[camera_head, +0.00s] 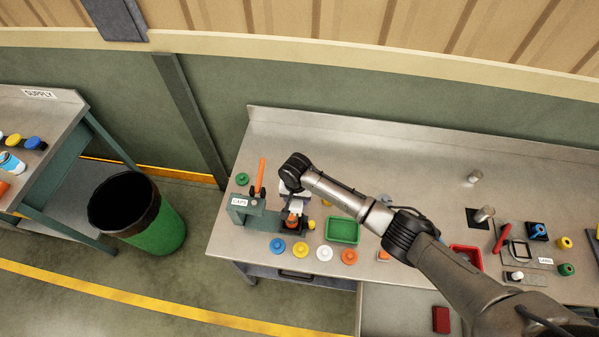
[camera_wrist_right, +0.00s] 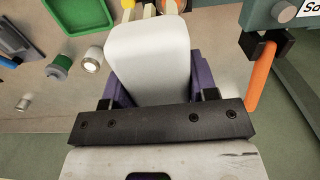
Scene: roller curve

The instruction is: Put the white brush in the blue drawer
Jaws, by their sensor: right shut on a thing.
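My right gripper (camera_head: 295,192) is over the left end of the bench, beside a teal fixture. In the right wrist view its purple fingers are on both sides of a smooth white block-like thing (camera_wrist_right: 148,55), which looks like the white brush. Pale, yellowish parts show at its far end; I cannot tell whether they are bristles. In the head view the arm hides most of it. A slate-blue drawer front with a dark handle (camera_head: 296,274) is under the bench's left front edge and looks shut. My left gripper is not in view.
Several coloured caps line the bench front, near a green tray (camera_head: 342,230). A green bin (camera_head: 157,226) stands left of the bench. Floor in front of the drawer is clear.

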